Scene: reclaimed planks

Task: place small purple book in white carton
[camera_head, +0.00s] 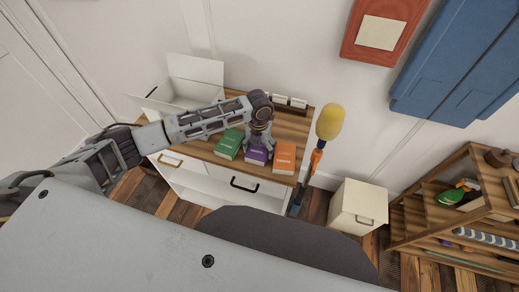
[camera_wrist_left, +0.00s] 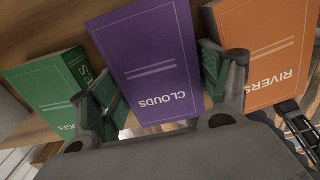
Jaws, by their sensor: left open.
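The small purple book (camera_head: 256,154) lies on the wooden dresser top between a green book and an orange book. In the left wrist view the purple book (camera_wrist_left: 150,62) shows the word CLOUDS on its cover. My left gripper (camera_head: 258,142) is over the purple book, and it is open. In the left wrist view its fingers (camera_wrist_left: 163,95) are on either side of the purple book's near end; I cannot tell whether they touch it. The white carton (camera_head: 194,78) stands open with its flaps up at the back left of the dresser. My right gripper is not in view.
The green book (camera_head: 229,144) lies left of the purple book and the orange book (camera_head: 285,158) lies right of it, both close. A small rack (camera_head: 290,103) stands at the back. A yellow duster (camera_head: 330,122) stands upright right of the dresser.

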